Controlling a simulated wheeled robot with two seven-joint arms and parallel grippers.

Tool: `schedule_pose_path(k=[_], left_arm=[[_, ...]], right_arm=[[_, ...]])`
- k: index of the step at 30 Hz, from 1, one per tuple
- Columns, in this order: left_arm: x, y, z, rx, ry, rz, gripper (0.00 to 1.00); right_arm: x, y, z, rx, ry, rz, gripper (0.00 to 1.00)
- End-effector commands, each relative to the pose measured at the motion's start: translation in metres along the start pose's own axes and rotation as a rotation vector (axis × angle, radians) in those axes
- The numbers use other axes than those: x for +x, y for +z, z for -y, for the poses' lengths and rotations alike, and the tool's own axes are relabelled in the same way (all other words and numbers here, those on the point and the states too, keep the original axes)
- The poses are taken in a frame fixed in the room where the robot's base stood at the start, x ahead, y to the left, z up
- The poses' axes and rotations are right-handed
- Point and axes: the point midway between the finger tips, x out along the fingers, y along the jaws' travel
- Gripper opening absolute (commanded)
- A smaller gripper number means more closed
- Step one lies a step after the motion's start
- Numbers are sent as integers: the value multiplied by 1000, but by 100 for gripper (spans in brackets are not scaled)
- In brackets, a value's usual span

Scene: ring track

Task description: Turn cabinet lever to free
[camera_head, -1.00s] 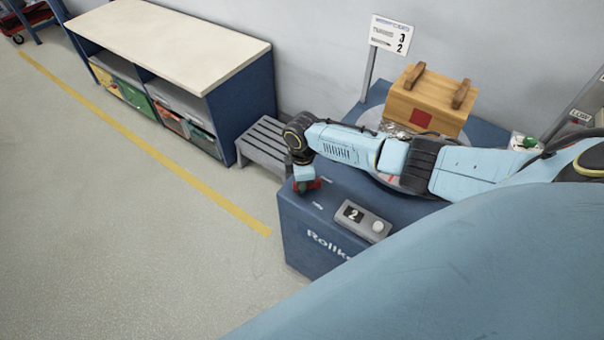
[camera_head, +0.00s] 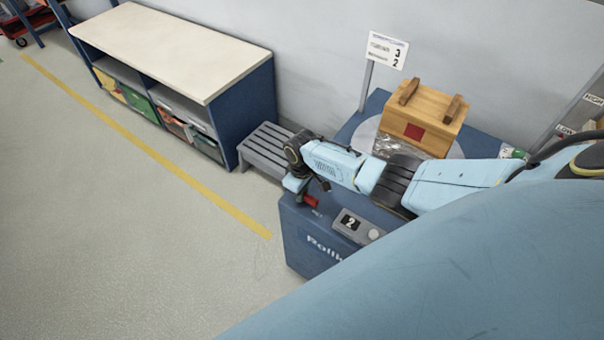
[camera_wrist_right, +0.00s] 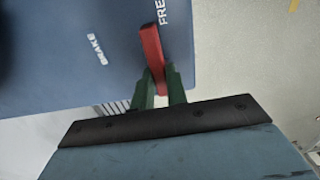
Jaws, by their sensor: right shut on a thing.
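The red lever (camera_head: 310,201) is on top of the blue cabinet (camera_head: 298,232), near its left end. In the right wrist view the lever (camera_wrist_right: 151,45) lies between the green fingers of my right gripper (camera_wrist_right: 160,88), which is shut on it. The lever's far end lies beside the partly hidden word FREE (camera_wrist_right: 164,15). The word BRAKE (camera_wrist_right: 97,49) stands apart to the left. In the head view my right gripper (camera_head: 303,197) is small and partly hidden by its wrist. My left gripper is not in view.
A grey panel with the number 2 (camera_head: 350,222) and a round button (camera_head: 374,235) is on the cabinet. A wooden crate (camera_head: 424,115) stands behind my right arm. A grey slatted bench (camera_head: 267,148) and a long workbench (camera_head: 170,45) stand left. The left floor is clear.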

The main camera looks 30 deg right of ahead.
Motion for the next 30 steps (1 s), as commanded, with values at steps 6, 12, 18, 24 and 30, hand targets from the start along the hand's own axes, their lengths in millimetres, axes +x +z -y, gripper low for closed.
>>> schedule_pose_path(k=[6,12,18,24,30], left_arm=[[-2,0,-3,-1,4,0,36],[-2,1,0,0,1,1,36],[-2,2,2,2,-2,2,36],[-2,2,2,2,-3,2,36],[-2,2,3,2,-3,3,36]], right_arm=[[-1,-1,0,33,1,-3,0],[-1,-1,0,38,1,-3,0],[-1,-1,0,37,1,-3,16],[-1,-1,0,36,0,-2,36],[0,0,0,35,0,-1,36]])
